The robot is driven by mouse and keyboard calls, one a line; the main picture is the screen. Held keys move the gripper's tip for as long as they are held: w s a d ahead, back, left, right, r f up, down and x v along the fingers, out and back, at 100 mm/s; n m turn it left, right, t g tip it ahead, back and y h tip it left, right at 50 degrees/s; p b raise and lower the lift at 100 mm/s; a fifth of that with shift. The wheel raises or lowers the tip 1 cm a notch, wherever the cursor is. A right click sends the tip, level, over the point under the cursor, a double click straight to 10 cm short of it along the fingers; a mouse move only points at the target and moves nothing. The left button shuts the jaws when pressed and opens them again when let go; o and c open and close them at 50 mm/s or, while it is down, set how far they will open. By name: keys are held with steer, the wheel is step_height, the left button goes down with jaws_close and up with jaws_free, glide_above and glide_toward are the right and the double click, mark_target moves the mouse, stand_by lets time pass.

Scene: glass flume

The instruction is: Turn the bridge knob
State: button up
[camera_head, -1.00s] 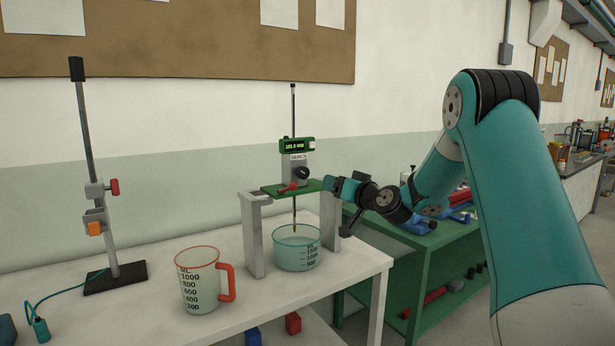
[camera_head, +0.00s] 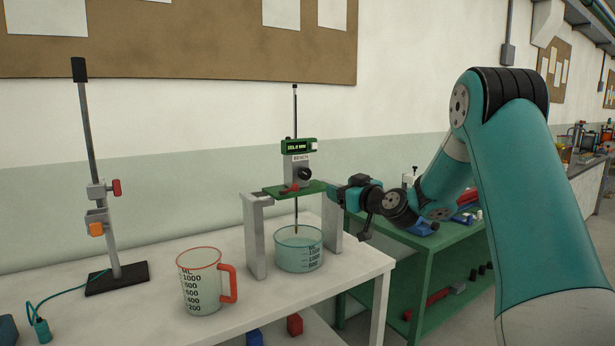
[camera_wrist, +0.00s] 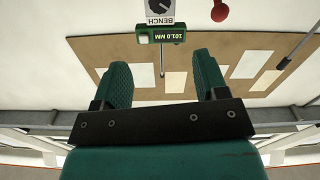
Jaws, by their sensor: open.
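The bridge (camera_head: 254,235) is a grey frame with a green top plate on the white bench. On it stands a grey block marked BENCH with a dark round knob (camera_head: 304,173), and a green display above. The knob also shows upside down at the top of the wrist view (camera_wrist: 157,8), with the display reading 101.0 MM. A small red piece (camera_head: 290,188) sits on the green plate. My gripper (camera_head: 342,193) is at the plate's right end, apart from the dark knob. In the wrist view its two teal fingers (camera_wrist: 163,72) are spread with nothing between them.
A glass beaker (camera_head: 297,251) stands under the bridge, a thin rod reaching down towards it. A red-handled measuring jug (camera_head: 200,283) is in front left. A clamp stand (camera_head: 112,270) stands farther left. A green cart (camera_head: 425,262) is to the right.

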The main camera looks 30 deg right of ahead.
mark_target(307, 174)
steer(key=w+p, duration=0.2)
steer(key=w, duration=0.3)
steer(key=w+p, duration=0.3)
steer(key=w, duration=0.3)
steer(key=w+p, duration=0.3)
steer(key=w, duration=0.3)
steer(key=shift+w+a, duration=0.15)
steer(key=shift+a, duration=0.15)
steer(key=c, duration=0.9)
steer(key=shift+f+m+b, duration=0.25)
steer(key=shift+m+b, duration=0.15)
steer(key=shift+b, duration=0.5)
steer(key=shift+c, duration=0.2)
steer(key=shift+m+b, duration=0.5)
steer(key=shift+b, duration=0.1)
steer(key=shift+r+m+b, duration=0.25)
steer(key=shift+m+b, duration=0.4)
steer(key=shift+m, duration=0.65)
